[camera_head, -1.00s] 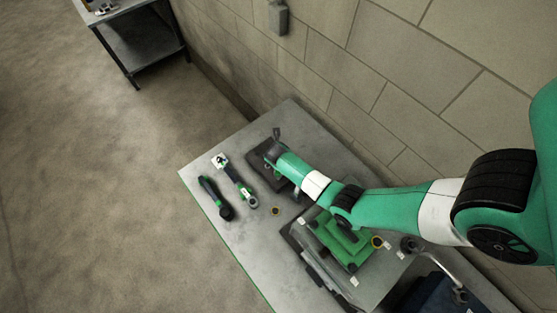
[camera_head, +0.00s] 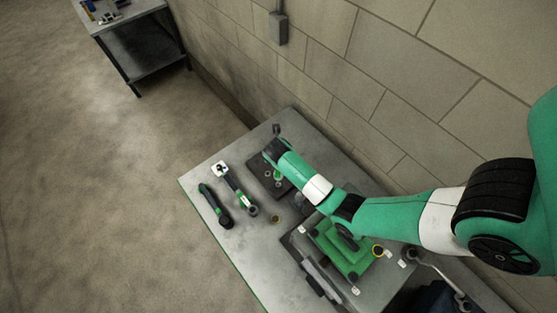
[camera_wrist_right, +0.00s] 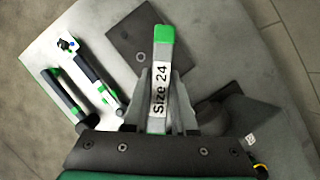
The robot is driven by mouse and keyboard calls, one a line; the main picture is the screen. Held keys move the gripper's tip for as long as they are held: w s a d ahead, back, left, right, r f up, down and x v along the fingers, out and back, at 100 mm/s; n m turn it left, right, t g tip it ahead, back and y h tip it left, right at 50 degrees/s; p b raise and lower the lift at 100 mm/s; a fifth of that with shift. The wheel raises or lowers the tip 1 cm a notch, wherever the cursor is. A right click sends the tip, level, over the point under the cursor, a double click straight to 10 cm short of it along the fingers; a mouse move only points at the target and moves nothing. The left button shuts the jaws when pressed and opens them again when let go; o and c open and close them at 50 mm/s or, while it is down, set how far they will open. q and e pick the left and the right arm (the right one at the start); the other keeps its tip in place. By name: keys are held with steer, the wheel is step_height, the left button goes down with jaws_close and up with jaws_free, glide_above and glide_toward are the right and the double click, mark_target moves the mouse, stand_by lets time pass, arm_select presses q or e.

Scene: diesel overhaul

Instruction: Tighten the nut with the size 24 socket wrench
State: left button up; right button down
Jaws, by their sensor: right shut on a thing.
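My right gripper (camera_wrist_right: 165,108) is shut on a grey bar with a green end and a "Size 24" label, the size 24 socket wrench (camera_wrist_right: 164,64). Its far end and any socket are hidden from the right wrist view. In the head view the right gripper (camera_head: 274,151) is over the wall-side edge of a dark square plate (camera_head: 257,163) on the table. The plate (camera_wrist_right: 128,35) also shows beside the wrench in the right wrist view, with a small ring on it. I cannot tell which piece is the nut. My left gripper is out of view.
Two green-and-black tools, one short-handled (camera_head: 215,206) and one longer (camera_head: 236,189), lie at the table's left. A small brass-coloured ring (camera_head: 275,219) lies near them. A green block assembly (camera_head: 341,248) stands under my arm. A wall borders the table's far side.

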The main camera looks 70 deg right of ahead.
steer(key=s+a, duration=0.4)
steer(key=a, duration=0.1)
steer(key=shift+s+a, duration=0.15)
steer(key=shift+s, duration=0.1)
steer(key=shift+r, duration=0.1)
